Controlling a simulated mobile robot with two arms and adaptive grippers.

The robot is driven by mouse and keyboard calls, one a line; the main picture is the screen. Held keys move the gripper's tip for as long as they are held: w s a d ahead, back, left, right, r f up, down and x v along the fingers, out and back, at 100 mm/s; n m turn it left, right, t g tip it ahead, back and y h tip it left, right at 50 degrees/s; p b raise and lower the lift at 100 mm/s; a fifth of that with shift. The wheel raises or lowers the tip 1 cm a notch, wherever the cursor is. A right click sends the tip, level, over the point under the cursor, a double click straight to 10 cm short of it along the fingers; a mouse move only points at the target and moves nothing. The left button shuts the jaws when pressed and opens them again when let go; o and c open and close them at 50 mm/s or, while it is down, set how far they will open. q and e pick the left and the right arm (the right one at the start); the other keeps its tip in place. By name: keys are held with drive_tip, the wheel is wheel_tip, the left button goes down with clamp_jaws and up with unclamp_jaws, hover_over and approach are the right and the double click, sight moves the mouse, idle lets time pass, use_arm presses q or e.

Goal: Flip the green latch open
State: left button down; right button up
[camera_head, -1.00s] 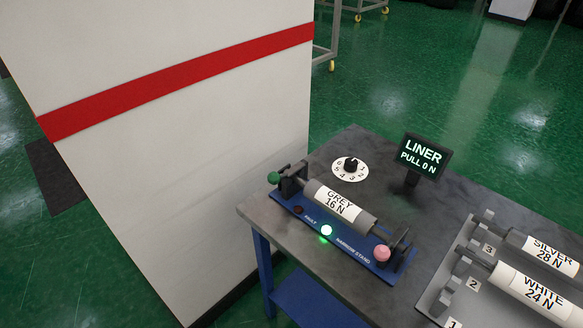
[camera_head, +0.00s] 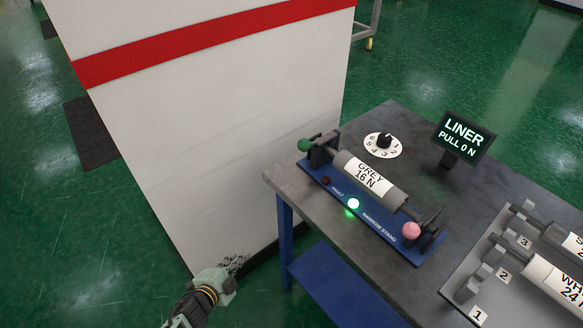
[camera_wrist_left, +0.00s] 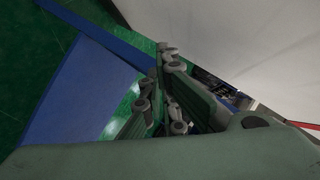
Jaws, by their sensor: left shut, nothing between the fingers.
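The green latch knob (camera_head: 304,145) sits at the far left end of the blue narrow stand (camera_head: 330,186) on the table, beside a dark bracket. The stand holds the grey roll (camera_head: 368,182), labelled GREY 16 N. A pink knob (camera_head: 411,230) is at the stand's near right end. My left gripper (camera_head: 236,264) is low at the bottom, left of the table and well apart from the latch, in front of the white wall's base. It is shut and empty. Its fingers also show in the left wrist view (camera_wrist_left: 165,95), where the latch is not visible. My right gripper is not in view.
The white block (camera_head: 220,120) with a red stripe stands left of the table (camera_head: 290,190). A numbered dial (camera_head: 383,144) and the LINER PULL 0 N display (camera_head: 463,136) are behind the stand. A rack (camera_head: 450,293) with more rolls is at right. A green light (camera_head: 353,203) glows.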

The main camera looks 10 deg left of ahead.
use_arm(q)
drive_tip(key=w+d+r+m+t+h+b, duration=0.1)
drive_tip(key=w+d+r+m+h, duration=0.1)
drive_tip(key=w+r+m, duration=0.3)
drive_tip(key=w+d+r+m+h, duration=0.1)
drive_tip(key=d+r+m+h, duration=0.15)
drive_tip(key=r, duration=0.45)
drive_tip(key=w+d+r+m+t+h+b, duration=0.1)
drive_tip(key=w+d+r+m+h, duration=0.15)
drive_tip(key=r+m, duration=0.3)
wheel_tip(320, 180, up, 16)
drive_tip(key=d+m+g+b, duration=0.1)
drive_tip(key=m+g+b, duration=0.2)
drive_tip(key=m, duration=1.3)
drive_tip(key=shift+s+d+m+g+y, duration=0.15)
drive_tip(key=shift+s+m+g+y, duration=0.25)
drive_tip(key=shift+s+g, duration=0.1)
drive_tip(key=shift+w+f, duration=0.1)
drive_tip(key=p+x, duration=0.1)
drive_tip(key=x, duration=0.9)
drive_tip(key=shift+d, duration=0.1)
